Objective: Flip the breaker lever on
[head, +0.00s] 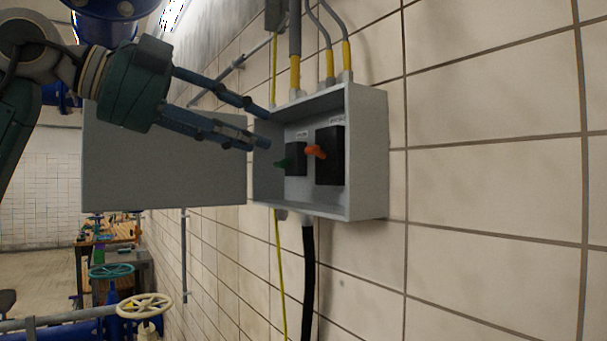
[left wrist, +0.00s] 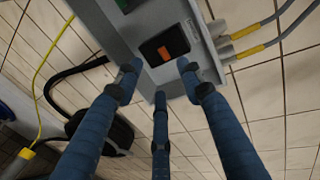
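A grey breaker box (head: 368,150) is fixed to the tiled wall, its door (head: 165,165) swung open to the left. Inside are two black breakers, one with an orange lever (head: 316,151) and one with a green lever (head: 284,163). My left gripper (head: 268,128) is at the box's open front, its blue fingers spread apart and empty. In the left wrist view, the orange lever (left wrist: 172,47) lies beyond and between the fingertips, apart from them. The green lever's breaker (left wrist: 125,4) is partly cut off there. My right gripper is not in view.
Conduits with yellow ends (head: 295,72) enter the box top. A black cable (head: 308,280) and a yellow-green wire (head: 280,270) hang below. Valve wheels (head: 144,306), blue pipes and a workbench (head: 108,238) stand at lower left. The wall to the right is clear.

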